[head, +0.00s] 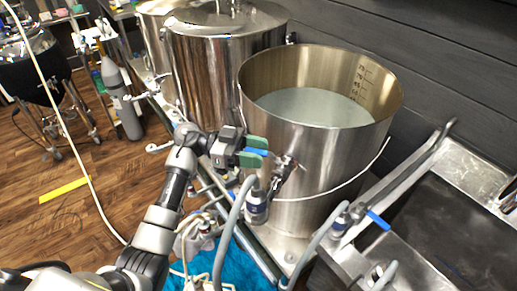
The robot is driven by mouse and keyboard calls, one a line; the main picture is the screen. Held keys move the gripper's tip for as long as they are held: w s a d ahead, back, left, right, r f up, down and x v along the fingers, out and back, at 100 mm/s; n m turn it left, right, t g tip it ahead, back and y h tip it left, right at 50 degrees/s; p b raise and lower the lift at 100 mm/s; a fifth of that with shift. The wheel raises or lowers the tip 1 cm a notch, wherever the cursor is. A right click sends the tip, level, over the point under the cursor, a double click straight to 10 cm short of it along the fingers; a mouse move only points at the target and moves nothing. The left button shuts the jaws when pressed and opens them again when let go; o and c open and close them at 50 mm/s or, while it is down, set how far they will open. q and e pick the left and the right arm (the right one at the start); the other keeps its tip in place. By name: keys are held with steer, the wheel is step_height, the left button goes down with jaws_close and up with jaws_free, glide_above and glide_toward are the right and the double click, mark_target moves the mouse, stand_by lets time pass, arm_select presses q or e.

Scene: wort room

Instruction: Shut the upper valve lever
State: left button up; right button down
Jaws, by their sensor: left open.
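The steel kettle (315,150) holds pale liquid, and a valve (284,170) sits on its front wall. A blue lever (262,152) at this valve shows between the green fingertips of my left gripper (256,151). The gripper is open, with one finger on each side of the lever. I cannot tell whether the fingers touch it. A second blue lever (378,219) sits on a lower valve (345,217) at the right, well apart from my gripper. My right gripper is not in view.
Grey hoses (231,235) rise in front of the kettle, close to my left arm. Another steel vessel (215,75) stands behind at the left. A sink (440,230) lies at the right, and a blue cloth (235,268) below. The wooden floor at the left is mostly clear.

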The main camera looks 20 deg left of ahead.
arm_select(q)
steer(key=shift+d, duration=0.3)
jaws_close()
